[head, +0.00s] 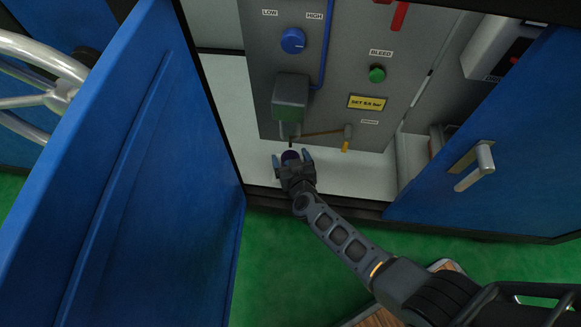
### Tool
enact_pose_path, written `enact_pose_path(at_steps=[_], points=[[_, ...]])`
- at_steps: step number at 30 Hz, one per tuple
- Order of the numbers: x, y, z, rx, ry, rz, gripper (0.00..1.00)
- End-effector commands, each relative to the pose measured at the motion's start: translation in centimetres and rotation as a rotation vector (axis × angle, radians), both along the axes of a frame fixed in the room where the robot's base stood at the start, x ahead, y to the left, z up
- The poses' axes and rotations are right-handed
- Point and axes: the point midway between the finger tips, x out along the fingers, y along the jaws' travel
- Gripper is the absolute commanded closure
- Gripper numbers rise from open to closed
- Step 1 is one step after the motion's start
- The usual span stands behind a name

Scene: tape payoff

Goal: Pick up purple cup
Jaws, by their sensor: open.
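The purple cup (290,156) stands on the white floor of the open cabinet, below a grey box with a short nozzle. Only a dark purple part of it shows. My gripper (292,159) is open, with one blue-grey fingertip on each side of the cup. The palm hides the near side of the cup. I cannot tell whether the fingers touch it.
The grey panel (345,60) behind holds a blue knob (292,41), a green button (377,74) and a yellow label (368,102). A grey box (291,97) juts out above the cup. Blue doors stand left (150,170) and right (500,130).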

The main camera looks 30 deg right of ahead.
Motion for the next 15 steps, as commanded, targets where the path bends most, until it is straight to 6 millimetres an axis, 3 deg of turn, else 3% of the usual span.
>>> enact_pose_path(at_steps=[7,15], points=[[0.26,-0.06,-0.09,0.000,0.001,0.001,0.13],[0.23,-0.06,-0.10,0.000,0.001,0.001,0.38]])
